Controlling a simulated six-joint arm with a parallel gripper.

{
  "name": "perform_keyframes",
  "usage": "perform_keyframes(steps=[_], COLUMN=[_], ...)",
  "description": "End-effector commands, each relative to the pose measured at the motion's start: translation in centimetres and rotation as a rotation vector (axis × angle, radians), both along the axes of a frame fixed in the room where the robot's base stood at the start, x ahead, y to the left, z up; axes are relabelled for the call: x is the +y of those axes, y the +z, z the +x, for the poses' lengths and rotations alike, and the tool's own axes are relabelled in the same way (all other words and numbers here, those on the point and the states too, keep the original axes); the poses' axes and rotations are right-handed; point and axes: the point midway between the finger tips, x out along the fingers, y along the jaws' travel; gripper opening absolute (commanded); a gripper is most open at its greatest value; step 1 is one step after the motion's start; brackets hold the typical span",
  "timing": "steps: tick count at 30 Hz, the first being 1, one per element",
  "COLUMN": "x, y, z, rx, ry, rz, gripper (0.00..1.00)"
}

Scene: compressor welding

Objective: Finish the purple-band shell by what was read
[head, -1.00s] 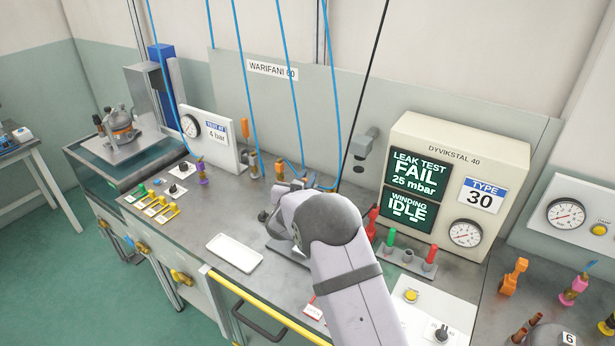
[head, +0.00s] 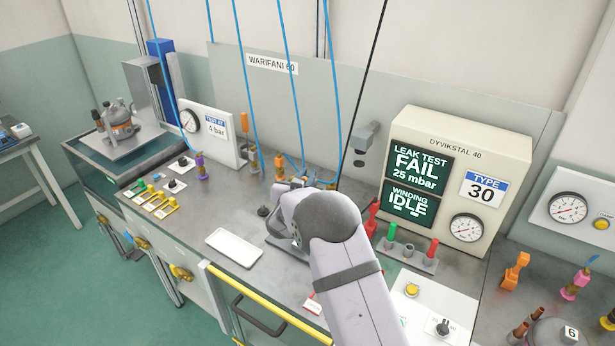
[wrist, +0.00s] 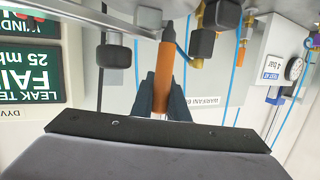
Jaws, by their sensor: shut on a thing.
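My gripper (wrist: 163,97) is shut on an orange rod-shaped tool with a dark tip (wrist: 163,65); in the head view my arm hides the gripper. The tool's tip points to the top of the wrist view, near a grey metal surface (wrist: 60,6) cut off by the frame edge. I cannot tell if they touch. No purple-band shell can be made out. The tester (head: 460,140) reads "LEAK TEST FAIL 25 mbar", "WINDING IDLE" and "TYPE 30". A panel (head: 213,133) by a gauge reads "TEST AT 4 bar".
An orange-banded shell (head: 122,128) stands on the left tank station. A white tray (head: 234,247) lies empty on the bench. Red and green probes (head: 411,252) stand right of my arm. A shell marked 6 (head: 550,335) is at lower right. Blue hoses (head: 240,70) hang over the bench.

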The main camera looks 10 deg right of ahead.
Motion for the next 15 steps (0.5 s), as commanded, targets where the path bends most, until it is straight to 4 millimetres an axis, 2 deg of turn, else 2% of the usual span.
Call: perform_keyframes(steps=[15], x=[0.00], y=[-0.46], z=[0.00], rx=[0.000], ry=[0.000], rz=[0.000], gripper=[0.00])
